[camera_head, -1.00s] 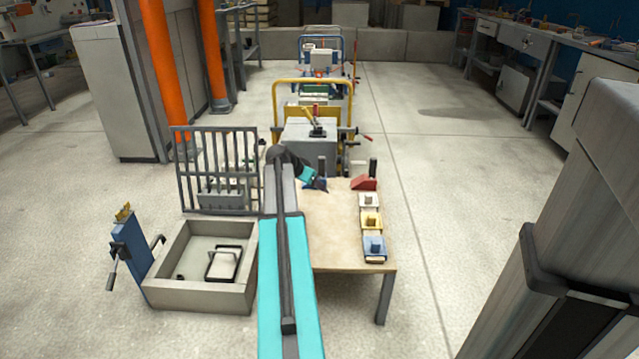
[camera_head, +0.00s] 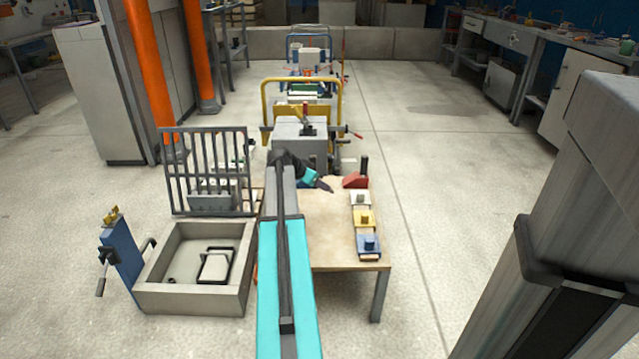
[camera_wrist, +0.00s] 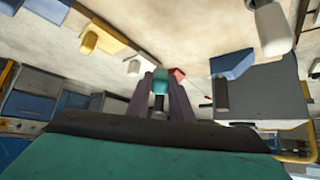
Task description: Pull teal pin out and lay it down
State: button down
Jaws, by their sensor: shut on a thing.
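The teal pin (camera_wrist: 160,81) shows in the wrist view between the two dark fingers of my gripper (camera_wrist: 162,98), which are shut on it. A dark stub shows just below the teal part. I cannot tell whether the pin touches anything beyond the fingers. In the head view my gripper (camera_head: 325,186) is over the far part of the wooden table (camera_head: 330,235), left of the red wedge block. The pin cannot be made out there. A blue block (camera_wrist: 232,64) with a dark peg stands beside the gripper in the wrist view; my wrist seems to hide it in the head view.
A red block (camera_head: 355,180) with a dark post stands at the table's far right. White (camera_head: 361,198), yellow (camera_head: 364,218) and blue (camera_head: 368,244) blocks line the right edge. The table's middle is bare. A grey tray (camera_head: 195,298) and barred rack (camera_head: 205,172) stand left.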

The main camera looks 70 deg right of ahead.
jog(key=shift+f+b, duration=1.95)
jog(key=shift+f, duration=1.8)
jog(key=c, duration=1.5)
grip_release()
